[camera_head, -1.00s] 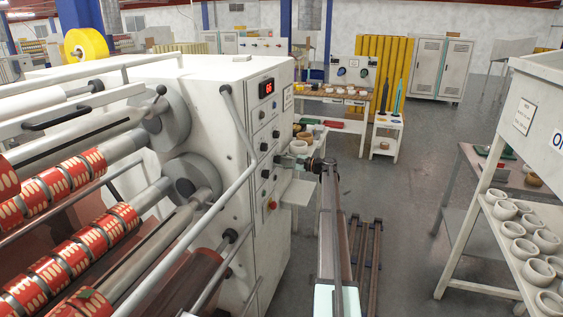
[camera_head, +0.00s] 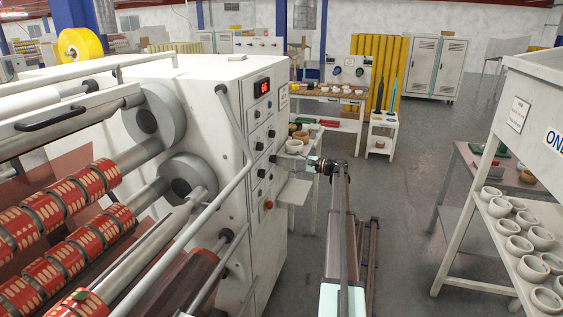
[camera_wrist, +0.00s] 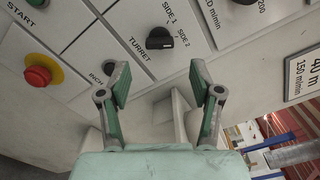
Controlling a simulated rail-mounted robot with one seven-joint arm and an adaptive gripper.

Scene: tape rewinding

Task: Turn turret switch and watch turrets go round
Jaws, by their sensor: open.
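The black turret switch (camera_wrist: 160,39) is a knob on the white panel, labelled TURRET, SIDE 1 and SIDE 2, at the upper middle of the wrist view. My gripper (camera_wrist: 158,82) is open and empty, with its two green-padded fingers below the knob in the picture and apart from it. Two grey turret discs, an upper one (camera_head: 157,113) and a lower one (camera_head: 188,178), carry shafts. Rows of red patterned rolls (camera_head: 70,188) lie at left.
The panel also has a red button (camera_wrist: 38,76) and a green START button (camera_wrist: 38,2). A pale diagonal bar (camera_head: 215,185) crosses in front of the machine. A rack with white rings (camera_head: 520,243) stands at right. Open grey floor (camera_head: 410,170) lies between.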

